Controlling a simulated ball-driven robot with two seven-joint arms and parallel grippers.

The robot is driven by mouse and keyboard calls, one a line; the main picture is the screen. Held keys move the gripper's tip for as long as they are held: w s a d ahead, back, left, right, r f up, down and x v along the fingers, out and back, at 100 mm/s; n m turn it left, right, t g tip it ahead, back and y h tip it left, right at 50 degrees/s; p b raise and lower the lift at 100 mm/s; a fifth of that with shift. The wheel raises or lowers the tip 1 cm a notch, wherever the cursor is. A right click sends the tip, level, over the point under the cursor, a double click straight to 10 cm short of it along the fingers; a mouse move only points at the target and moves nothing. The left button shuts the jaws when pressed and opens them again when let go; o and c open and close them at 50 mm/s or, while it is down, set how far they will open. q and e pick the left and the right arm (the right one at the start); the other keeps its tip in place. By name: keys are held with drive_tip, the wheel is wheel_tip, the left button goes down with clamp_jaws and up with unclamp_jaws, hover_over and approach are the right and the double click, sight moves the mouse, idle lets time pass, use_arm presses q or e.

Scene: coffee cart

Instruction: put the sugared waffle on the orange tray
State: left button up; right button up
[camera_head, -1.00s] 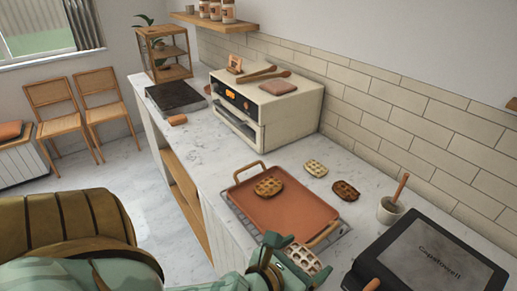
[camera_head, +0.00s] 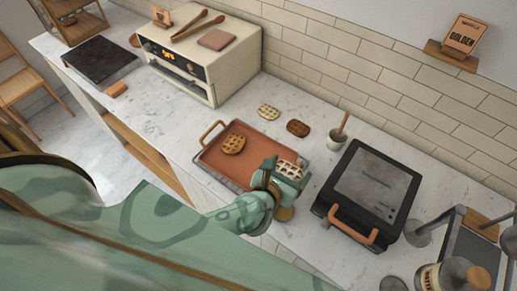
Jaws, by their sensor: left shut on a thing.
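My left gripper (camera_head: 279,178) is shut on a pale, white-dusted waffle (camera_head: 290,170), likely the sugared one. It holds the waffle at the right end of the orange tray (camera_head: 262,148); from this angle I cannot tell its exact height or whether it touches the tray. The gripper hides part of the waffle and the tray's near right corner and right handle. A brown waffle (camera_head: 233,144) lies on the tray's left part. The middle of the tray is bare. My right gripper is not in view.
A pale waffle (camera_head: 268,112) and a dark waffle (camera_head: 298,128) lie on the counter behind the tray. A small cup (camera_head: 336,142) and a black press (camera_head: 372,190) with an orange handle stand to the right. A cream oven (camera_head: 203,62) stands behind left.

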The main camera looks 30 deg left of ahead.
use_arm(q)
drive_tip(key=w+a+f, duration=0.1)
drive_tip(key=a+f, duration=0.1)
drive_tip(key=a, duration=0.1)
drive_tip(key=w+a+f+b, duration=0.1)
drive_tip(key=w+a+f, duration=0.1)
drive_tip(key=a+f, duration=0.1)
drive_tip(key=w+a+f+b, duration=0.1)
drive_tip(key=w+a+f, duration=0.1)
drive_tip(key=shift+w+a+f, duration=0.25)
drive_tip(key=shift+a+f, duration=0.15)
drive_tip(key=shift+a+f+b, duration=0.1)
drive_tip(key=shift+f+b, duration=0.05)
drive_tip(key=shift+b, duration=0.15)
drive_tip(key=f, duration=0.1)
drive_tip(key=f+b, duration=0.2)
drive_tip(key=shift+w+a+f, duration=0.25)
drive_tip(key=shift+a+f, duration=0.05)
drive_tip(key=shift+f, duration=0.1)
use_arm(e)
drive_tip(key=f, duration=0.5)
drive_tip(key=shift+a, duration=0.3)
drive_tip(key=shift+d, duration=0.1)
